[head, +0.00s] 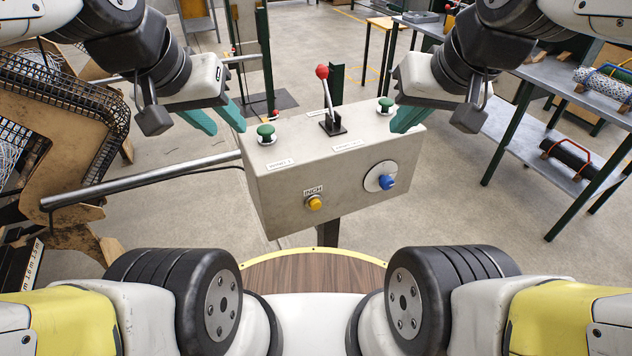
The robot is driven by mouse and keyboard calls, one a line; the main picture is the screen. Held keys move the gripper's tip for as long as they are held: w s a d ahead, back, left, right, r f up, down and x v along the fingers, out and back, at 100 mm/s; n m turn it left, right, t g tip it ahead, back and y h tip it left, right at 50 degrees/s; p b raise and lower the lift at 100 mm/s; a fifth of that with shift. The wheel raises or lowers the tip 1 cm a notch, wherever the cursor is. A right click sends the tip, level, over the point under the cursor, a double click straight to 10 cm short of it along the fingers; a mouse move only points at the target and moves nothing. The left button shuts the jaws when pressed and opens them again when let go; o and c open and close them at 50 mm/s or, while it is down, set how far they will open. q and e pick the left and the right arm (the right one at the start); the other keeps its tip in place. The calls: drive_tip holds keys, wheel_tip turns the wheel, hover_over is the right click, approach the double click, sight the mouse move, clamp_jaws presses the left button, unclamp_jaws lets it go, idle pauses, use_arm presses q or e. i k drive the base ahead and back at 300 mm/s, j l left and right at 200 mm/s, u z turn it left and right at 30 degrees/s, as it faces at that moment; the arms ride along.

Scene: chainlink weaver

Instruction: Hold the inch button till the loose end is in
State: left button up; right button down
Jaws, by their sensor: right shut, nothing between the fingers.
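A grey control box (345,170) stands on a post in front of me. The yellow inch button (314,203) is low on its front face, under a label reading INCH. Nothing touches this button. My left gripper (227,130) is beside the box's upper left corner, its teal fingers apart and empty. My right gripper (398,130) is by the upper right corner, near a green button (385,105), shut with nothing in it. Whether it touches the box I cannot tell. I cannot make out a loose end of wire.
Another green button (266,134) and a red-knobbed lever (325,95) are on the box top; a blue knob (388,182) is on its front. A metal bar (150,180) runs left to a machine with mesh guards (65,100). A shelf rack (540,100) stands right.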

sight(315, 204)
drive_tip(key=j+z, duration=0.1)
drive_tip(key=z, duration=1.1)
drive_tip(key=k+j+z, duration=0.15)
drive_tip(key=j+z, duration=0.3)
drive_tip(key=k+j+z, duration=0.2)
drive_tip(key=z, duration=0.25)
drive_tip(key=k+j+z, duration=0.3)
drive_tip(key=z, duration=0.15)
drive_tip(key=k+j+z, duration=0.1)
drive_tip(key=k+j, duration=0.15)
drive_tip(key=k, duration=0.25)
drive_tip(key=k+j+z, duration=0.1)
drive_tip(key=k, duration=0.35)
drive_tip(key=j, duration=0.1)
